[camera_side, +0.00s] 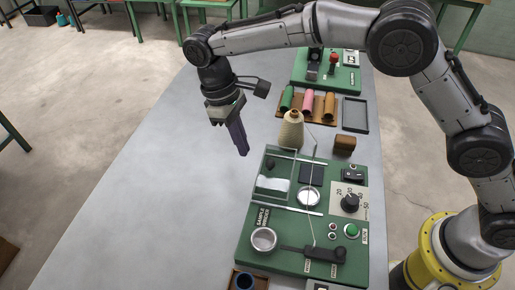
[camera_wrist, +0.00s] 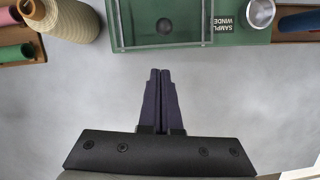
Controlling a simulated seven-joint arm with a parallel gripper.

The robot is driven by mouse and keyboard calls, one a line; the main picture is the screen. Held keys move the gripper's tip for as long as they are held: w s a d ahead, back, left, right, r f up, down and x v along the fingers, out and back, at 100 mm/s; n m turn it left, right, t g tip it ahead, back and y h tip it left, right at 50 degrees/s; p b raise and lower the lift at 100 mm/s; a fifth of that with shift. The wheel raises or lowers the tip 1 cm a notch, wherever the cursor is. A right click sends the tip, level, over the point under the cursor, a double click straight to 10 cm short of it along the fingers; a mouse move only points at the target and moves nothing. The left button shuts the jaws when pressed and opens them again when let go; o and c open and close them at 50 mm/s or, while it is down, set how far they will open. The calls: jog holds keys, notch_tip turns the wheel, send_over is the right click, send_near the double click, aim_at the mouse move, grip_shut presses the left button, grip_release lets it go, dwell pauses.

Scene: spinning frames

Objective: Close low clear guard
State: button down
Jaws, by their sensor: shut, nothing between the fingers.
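The low clear guard (camera_side: 273,180) is a see-through panel at the left part of the green sample winder board (camera_side: 265,238), between two pale rails. A dark square and a pale round disc (camera_side: 308,195) lie uncovered to its right. In the wrist view the guard (camera_wrist: 190,42) shows at the top centre, with a dark round spot seen through or on it. My gripper (camera_side: 243,153) has its dark purple fingers shut and empty, pointing down, left of the board and apart from the guard. The closed fingertips also show in the wrist view (camera_wrist: 160,72), below the guard's near edge.
A cone of beige thread (camera_side: 291,130) stands just behind the board. A black knob (camera_side: 350,203), a green button (camera_side: 351,230) and a black lever (camera_side: 310,252) sit on the board. A metal cup (camera_side: 263,239) is at its front left. The grey table left of the board is clear.

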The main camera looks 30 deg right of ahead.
aim_at(263, 167)
jog(key=shift+s+d+f, duration=0.2)
jog(key=shift+s+d, duration=0.35)
jog(key=shift+s, duration=0.2)
jog(key=shift+s+d+f, duration=0.2)
jog(key=shift+s+d, duration=0.3)
jog(key=shift+s, duration=0.2)
jog(key=s+d, duration=0.6)
jog(key=shift+s+d, duration=0.15)
